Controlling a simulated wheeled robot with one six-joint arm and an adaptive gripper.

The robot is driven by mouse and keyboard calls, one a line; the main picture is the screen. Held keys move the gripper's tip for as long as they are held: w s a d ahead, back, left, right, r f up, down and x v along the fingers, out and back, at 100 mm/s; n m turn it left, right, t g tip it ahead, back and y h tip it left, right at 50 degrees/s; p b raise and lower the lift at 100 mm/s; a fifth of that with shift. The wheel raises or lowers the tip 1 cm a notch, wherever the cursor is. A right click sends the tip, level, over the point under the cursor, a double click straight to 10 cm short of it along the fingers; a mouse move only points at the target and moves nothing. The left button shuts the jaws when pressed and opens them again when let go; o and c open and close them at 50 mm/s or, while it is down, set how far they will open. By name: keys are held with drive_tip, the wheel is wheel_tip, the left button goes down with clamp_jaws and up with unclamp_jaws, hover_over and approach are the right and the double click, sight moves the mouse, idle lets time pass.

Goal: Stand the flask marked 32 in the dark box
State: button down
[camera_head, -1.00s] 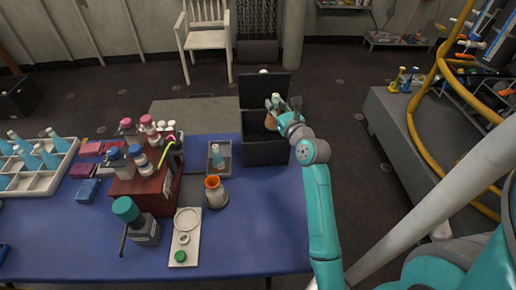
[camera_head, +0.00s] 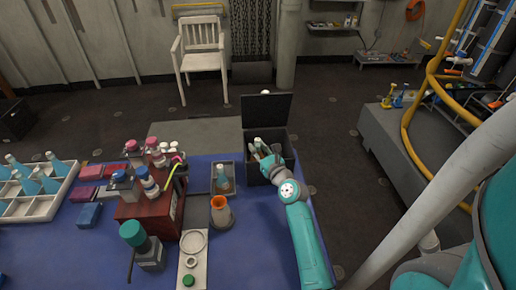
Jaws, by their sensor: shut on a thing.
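The dark box (camera_head: 255,174) stands at the far right edge of the blue table, with its lid (camera_head: 267,110) raised at the back. My gripper (camera_head: 266,151) reaches down into the box opening from the right. It is shut on a small flask, of which only a pale and brownish part (camera_head: 259,146) shows between the fingers. No number can be read on it, and whether it touches the box floor is hidden by the front wall and my gripper.
Left of the box, a grey tray (camera_head: 214,190) holds a flask with blue liquid (camera_head: 223,179). An orange-topped flask (camera_head: 219,205) stands in front. A red rack (camera_head: 143,208) with bottles and a white tray of flasks (camera_head: 35,206) are farther left. Bare blue tabletop lies at the front right.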

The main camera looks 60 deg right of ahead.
drive_tip(key=shift+f, duration=0.1)
drive_tip(key=shift+f, duration=0.3)
drive_tip(key=shift+f, duration=0.15)
drive_tip(key=c, duration=0.9)
unclamp_jaws()
drive_tip(key=shift+f, duration=0.1)
